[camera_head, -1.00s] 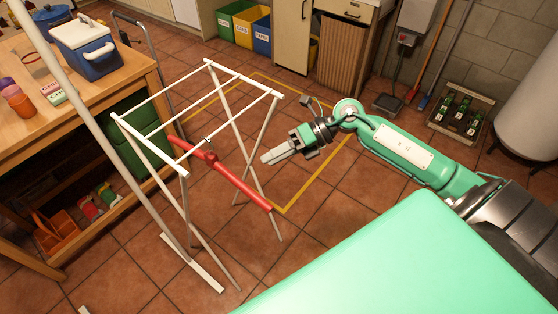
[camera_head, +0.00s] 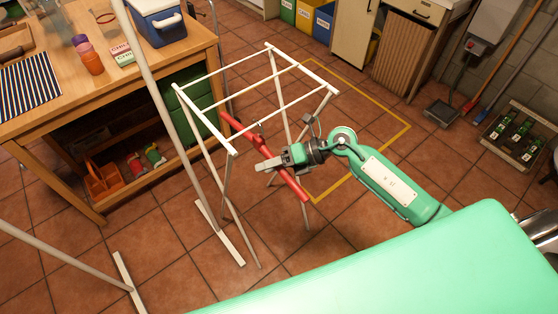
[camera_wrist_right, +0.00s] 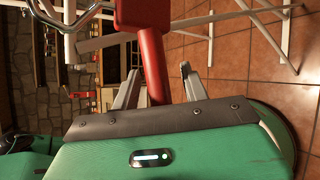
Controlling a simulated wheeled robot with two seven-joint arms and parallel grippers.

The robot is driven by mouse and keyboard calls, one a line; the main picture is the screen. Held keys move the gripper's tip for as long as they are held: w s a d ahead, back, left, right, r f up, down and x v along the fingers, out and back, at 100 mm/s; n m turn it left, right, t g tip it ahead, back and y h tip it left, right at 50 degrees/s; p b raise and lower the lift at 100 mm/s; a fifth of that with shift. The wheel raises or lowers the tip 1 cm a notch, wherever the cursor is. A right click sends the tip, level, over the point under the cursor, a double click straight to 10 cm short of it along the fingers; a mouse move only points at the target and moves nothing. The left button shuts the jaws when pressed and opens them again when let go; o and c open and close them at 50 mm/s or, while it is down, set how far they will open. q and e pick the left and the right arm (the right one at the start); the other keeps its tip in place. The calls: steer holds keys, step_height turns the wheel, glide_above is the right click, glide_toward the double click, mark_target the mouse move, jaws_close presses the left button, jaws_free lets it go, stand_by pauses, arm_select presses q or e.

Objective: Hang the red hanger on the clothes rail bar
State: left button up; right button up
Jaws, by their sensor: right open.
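The red hanger (camera_head: 292,183) hangs from a bar of the white folding rack (camera_head: 207,132), its long red body slanting down to the right below the bar. My right gripper (camera_head: 268,165) is at the middle of the hanger in the head view. In the right wrist view the open fingers of my right gripper (camera_wrist_right: 158,88) stand on either side of the red hanger's arm (camera_wrist_right: 152,65), with a metal hook at the upper left. Contact cannot be told. White uprights (camera_head: 165,100) with floor feet, probably the clothes rail, stand at the left; their bar is out of view. My left gripper is not in view.
A wooden workbench (camera_head: 200,45) stands at the left, with a blue cooler (camera_head: 160,24), cups and a striped mat (camera_head: 30,86). Sorting bins (camera_head: 315,18) and cabinets line the back. A bottle crate (camera_head: 515,137) is at the right.

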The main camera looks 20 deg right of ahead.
mark_target(285, 177)
jaws_close()
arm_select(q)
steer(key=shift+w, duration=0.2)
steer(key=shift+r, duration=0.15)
arm_select(e)
steer(key=shift+r, duration=0.15)
arm_select(q)
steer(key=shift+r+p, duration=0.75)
steer(key=shift+p, duration=0.15)
arm_select(e)
steer(key=shift+s+r, duration=0.2)
steer(key=shift+r, duration=0.65)
steer(key=shift+s+d, duration=0.1)
arm_select(q)
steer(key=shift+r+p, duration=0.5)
steer(key=shift+p, duration=0.05)
arm_select(e)
steer(key=shift+s+d, duration=0.25)
steer(key=shift+s, duration=0.5)
steer(key=shift+s+d, duration=0.3)
steer(key=shift+s, duration=0.45)
steer(key=shift+s+d, duration=0.25)
steer(key=shift+s, duration=0.5)
steer(key=shift+s, duration=0.15)
